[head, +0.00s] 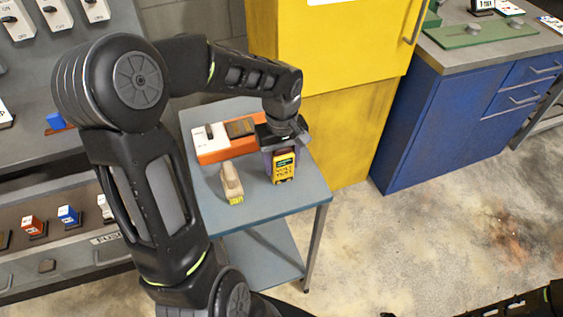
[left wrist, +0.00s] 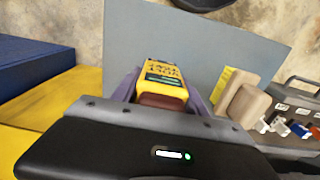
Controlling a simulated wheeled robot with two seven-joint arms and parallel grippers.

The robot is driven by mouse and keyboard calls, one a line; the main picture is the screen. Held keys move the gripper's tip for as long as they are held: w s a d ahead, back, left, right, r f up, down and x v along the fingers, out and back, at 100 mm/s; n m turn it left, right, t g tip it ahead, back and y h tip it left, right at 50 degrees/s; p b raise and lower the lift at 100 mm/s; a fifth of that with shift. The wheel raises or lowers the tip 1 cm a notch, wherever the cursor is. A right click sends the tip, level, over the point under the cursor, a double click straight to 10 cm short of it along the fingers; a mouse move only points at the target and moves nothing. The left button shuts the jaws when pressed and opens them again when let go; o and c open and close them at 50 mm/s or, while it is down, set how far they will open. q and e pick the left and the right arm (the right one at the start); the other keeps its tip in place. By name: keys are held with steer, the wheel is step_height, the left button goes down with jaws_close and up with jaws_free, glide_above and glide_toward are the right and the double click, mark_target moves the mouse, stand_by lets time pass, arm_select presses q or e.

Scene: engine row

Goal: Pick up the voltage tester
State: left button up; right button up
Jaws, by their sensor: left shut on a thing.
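The voltage tester (head: 284,168) is a yellow block with a small dark screen and black lettering. It is at the right part of the small grey-blue table (head: 265,205). My left gripper (head: 284,150) reaches down over it from above and is shut on it. In the left wrist view the tester (left wrist: 163,78) sits between the two purplish fingers of my left gripper (left wrist: 160,92). I cannot tell whether its base touches the table. My right gripper is not in view; only a dark part of my body shows at the lower right.
A yellow cabinet (head: 340,120) and a blue workbench (head: 440,125) stand behind and right. Switch panels and shelves line the left.

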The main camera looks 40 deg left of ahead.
arm_select(q)
jaws_close()
step_height(320, 180, up, 10)
steer(key=shift+f+b, duration=0.25)
steer(key=shift+b, duration=0.3)
steer(key=shift+r, duration=0.3)
